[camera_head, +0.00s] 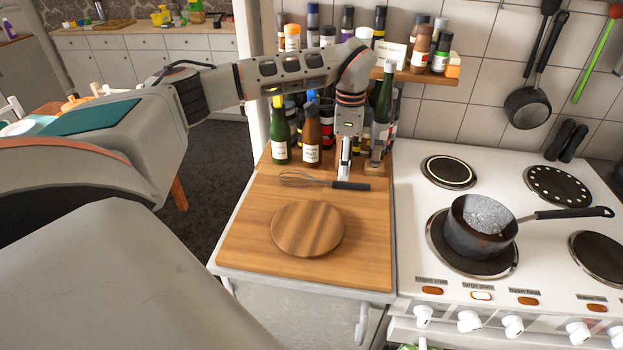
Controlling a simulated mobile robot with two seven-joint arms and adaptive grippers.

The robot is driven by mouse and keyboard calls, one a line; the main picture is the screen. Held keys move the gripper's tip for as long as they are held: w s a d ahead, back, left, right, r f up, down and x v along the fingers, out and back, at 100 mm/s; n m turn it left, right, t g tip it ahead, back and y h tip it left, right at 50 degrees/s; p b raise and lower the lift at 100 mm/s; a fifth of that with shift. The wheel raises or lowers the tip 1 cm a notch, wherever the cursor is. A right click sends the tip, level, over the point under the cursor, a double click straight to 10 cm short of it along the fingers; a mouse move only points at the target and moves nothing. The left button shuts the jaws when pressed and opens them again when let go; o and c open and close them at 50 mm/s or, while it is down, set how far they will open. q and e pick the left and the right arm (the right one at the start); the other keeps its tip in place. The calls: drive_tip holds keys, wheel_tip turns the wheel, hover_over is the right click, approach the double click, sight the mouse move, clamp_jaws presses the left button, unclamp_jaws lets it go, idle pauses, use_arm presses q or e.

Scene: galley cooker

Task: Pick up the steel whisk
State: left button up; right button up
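The steel whisk (315,181) lies flat on the wooden worktop, its wire loops to the left and its black handle (351,186) to the right. My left arm reaches in from the left, high over the worktop. My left gripper (345,174) points straight down at the whisk, just above or at its handle. Its fingers look close together and seen edge-on, so I cannot tell whether they are open or touching the whisk. My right gripper is not in view.
A round wooden board (307,229) lies in front of the whisk. Bottles, including a brown one (312,138) and a green one (280,138), stand close behind. A pot (481,226) of bubbling water sits on the cooker (408,219) to the right. A spice shelf (425,76) hangs above.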

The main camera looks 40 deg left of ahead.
sight(344, 183)
use_arm(q)
wheel_tip(344, 183, down, 5)
drive_tip(key=shift+w+f+p, duration=0.1)
drive_tip(key=shift+f+p, duration=0.05)
drive_tip(key=shift+p, duration=0.45)
clamp_jaws()
